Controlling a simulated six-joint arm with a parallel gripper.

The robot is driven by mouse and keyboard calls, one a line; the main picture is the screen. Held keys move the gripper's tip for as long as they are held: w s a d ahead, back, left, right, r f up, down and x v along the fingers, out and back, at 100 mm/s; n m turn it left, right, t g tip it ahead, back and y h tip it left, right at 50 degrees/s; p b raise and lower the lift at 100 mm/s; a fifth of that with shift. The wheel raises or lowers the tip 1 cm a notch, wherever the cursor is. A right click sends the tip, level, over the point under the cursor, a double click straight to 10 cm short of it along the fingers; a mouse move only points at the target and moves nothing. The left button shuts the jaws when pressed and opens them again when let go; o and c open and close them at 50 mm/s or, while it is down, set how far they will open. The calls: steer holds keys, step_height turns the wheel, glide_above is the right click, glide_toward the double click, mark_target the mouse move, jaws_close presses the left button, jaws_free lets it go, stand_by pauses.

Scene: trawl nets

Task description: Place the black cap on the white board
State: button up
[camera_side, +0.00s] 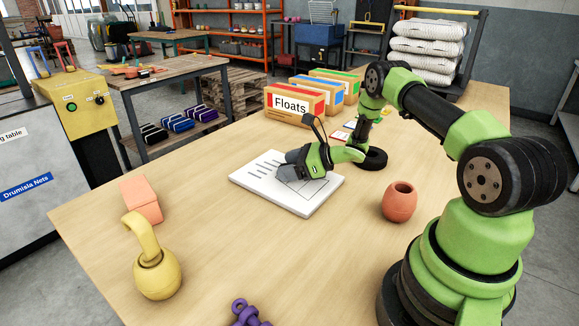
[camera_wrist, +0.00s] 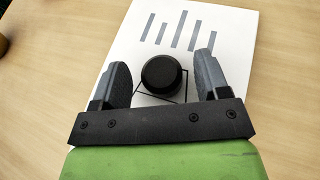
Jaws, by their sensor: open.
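The white board (camera_side: 262,194) lies flat on the wooden table, with grey bars and a drawn outline on it; it also fills the middle of the wrist view (camera_wrist: 220,28). The black cap (camera_wrist: 162,76) is round and sits between my two fingers in the wrist view, over the outlined part of the board. Gaps show between the cap and both fingers. My gripper (camera_wrist: 164,82) is open around the cap, low over the board. In the side view my gripper (camera_side: 288,176) hides the cap, which I cannot make out there.
An orange pot (camera_side: 399,202) stands right of the board. A salmon block (camera_side: 142,200), a yellow kettle-like object (camera_side: 155,268) and a purple piece (camera_side: 246,314) lie towards the left and front. Boxes marked Floats (camera_side: 292,104) stand behind.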

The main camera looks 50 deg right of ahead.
steer(key=v, duration=1.1)
steer(key=shift+s+d+r, duration=0.15)
steer(key=shift+d, duration=0.05)
steer(key=w+r+m+h, duration=0.5)
steer(key=r+m, duration=0.5)
steer(key=r, duration=0.1)
steer(key=s+a+r+m+g+h, duration=0.2)
steer(key=a+r+m+h, duration=0.2)
steer(key=r+m, duration=0.75)
steer(key=s+a+r+m+g+y, duration=0.1)
steer(key=s+a+m+g+y, duration=0.2)
steer(key=s+a+m, duration=1.6)
steer(key=m+y, duration=0.3)
steer(key=m, duration=0.1)
steer(key=shift+a+r, duration=0.2)
steer(key=shift+r, duration=0.05)
